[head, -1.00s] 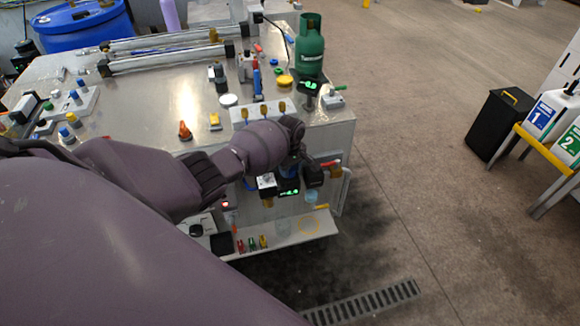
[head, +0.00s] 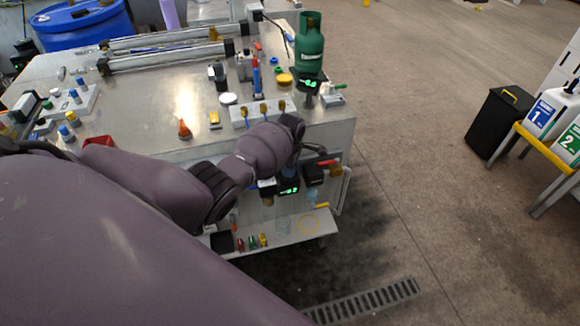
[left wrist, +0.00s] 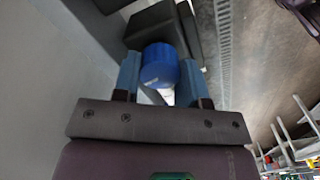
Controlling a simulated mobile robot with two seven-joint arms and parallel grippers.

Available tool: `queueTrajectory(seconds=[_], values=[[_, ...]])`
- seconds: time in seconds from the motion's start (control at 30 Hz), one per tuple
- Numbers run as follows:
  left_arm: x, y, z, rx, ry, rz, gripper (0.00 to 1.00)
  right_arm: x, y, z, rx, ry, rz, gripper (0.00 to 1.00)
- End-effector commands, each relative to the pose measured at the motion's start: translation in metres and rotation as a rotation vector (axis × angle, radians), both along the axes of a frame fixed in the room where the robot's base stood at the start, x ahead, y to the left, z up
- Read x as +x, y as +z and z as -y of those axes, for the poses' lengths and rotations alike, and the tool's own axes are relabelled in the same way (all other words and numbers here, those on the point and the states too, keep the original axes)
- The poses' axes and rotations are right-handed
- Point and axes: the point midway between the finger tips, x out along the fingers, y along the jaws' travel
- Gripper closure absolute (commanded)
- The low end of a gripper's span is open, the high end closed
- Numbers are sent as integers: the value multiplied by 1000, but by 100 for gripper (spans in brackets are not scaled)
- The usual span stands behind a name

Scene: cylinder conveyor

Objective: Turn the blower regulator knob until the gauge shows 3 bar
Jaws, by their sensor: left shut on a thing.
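A blue knob (left wrist: 159,66) shows in the left wrist view, in front of a dark block-shaped body (left wrist: 160,27). My left gripper (left wrist: 160,78) has one finger on each side of the knob and is shut on it. In the head view my left arm reaches over the front edge of the bench, and its wrist hides the knob and most of the gripper. Just below is a dark unit with a lit green display (head: 288,189), whose figures are too small to read. My right gripper is not in view.
The metal bench (head: 150,125) carries valves, cylinders and a green gas bottle (head: 309,45). A red-handled valve (head: 332,165) sits just right of my wrist. A low shelf (head: 270,233) lies below. Open floor is to the right.

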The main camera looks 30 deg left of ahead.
Motion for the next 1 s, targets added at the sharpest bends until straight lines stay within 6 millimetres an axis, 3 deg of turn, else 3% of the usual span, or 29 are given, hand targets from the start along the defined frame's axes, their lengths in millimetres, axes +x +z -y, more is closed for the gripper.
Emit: queueTrajectory(seconds=[0.4, 0.43, 0.5, 0.83, 1.0], values=[[-1, 0, -2, 2, 9, -3, 85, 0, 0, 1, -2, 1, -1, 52], [-1, 0, -2, 2, 9, -3, 59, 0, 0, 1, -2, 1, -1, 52], [-1, 0, -1, 3, 8, -2, 50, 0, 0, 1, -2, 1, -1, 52], [0, 2, -1, 1, 7, 1, 50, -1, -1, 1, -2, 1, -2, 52], [0, 13, -1, 1, 8, 2, 50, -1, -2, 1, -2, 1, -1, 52]])
